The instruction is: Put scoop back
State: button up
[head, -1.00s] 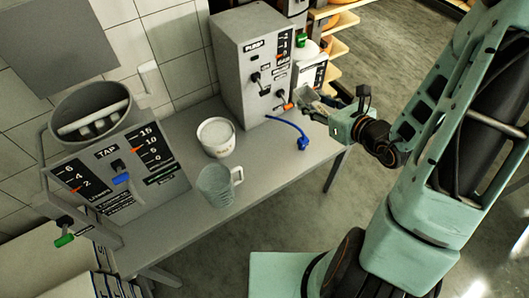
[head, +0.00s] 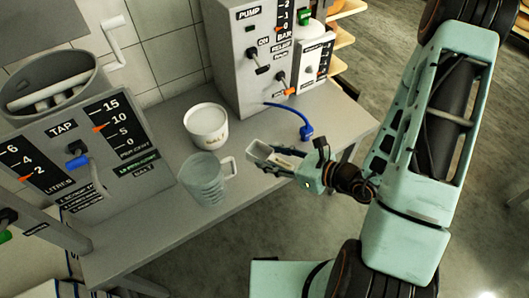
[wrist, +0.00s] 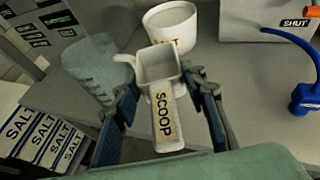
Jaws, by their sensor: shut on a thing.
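The scoop (wrist: 164,112) is a pale, box-shaped scoop with "SCOOP" printed along its handle. My gripper (head: 297,165) is shut on its handle and holds it near the table's front edge; the scoop's open end (head: 262,152) points left in the head view. In the wrist view the fingers of my gripper (wrist: 163,98) lie on both sides of the handle. A white tub (head: 207,127) with a label partly reading "SALT" stands on the table beyond the scoop. It also shows in the wrist view (wrist: 172,22), with the scoop's mouth just in front of it.
A clear jug (head: 204,180) stands left of the scoop, close by. The grey tap unit (head: 110,150) is at left, the pump unit (head: 250,70) at the back. A blue-ended hose (head: 306,130) lies on the table (head: 165,235). Salt boxes (wrist: 45,140) show at lower left of the wrist view.

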aim_at(270, 153)
jog(key=shift+w+f+b, duration=0.65)
jog(key=shift+w+b, duration=0.2)
jog(key=shift+b, duration=1.55)
jog(key=b, duration=0.2)
jog(key=w+b, duration=0.1)
jog(key=b, duration=0.1)
jog(key=shift+a+f+b, duration=0.15)
jog(key=shift+f+b, duration=0.15)
jog(key=w+f+b, duration=0.1)
jog(key=w+f, duration=0.1)
jog(key=w+f+b, duration=0.1)
jog(key=w+f, duration=0.1)
jog(key=w, duration=0.1)
jog(key=w+f+b, duration=0.1)
jog(key=w+f, duration=0.1)
jog(key=w, duration=0.1)
jog(key=shift+w+a+f+b, duration=0.15)
jog(key=shift+w+a+b, duration=0.05)
jog(key=shift+a+b, duration=0.2)
jog(key=shift+w+f, duration=0.15)
jog(key=shift+f, duration=0.1)
jog(key=shift+w+f+b, duration=0.15)
jog(key=shift+f+b, duration=0.15)
jog(key=shift+f, duration=0.55)
jog(key=shift+w+f+b, duration=0.1)
jog(key=shift+f+b, duration=0.15)
jog(key=shift+f, duration=0.6)
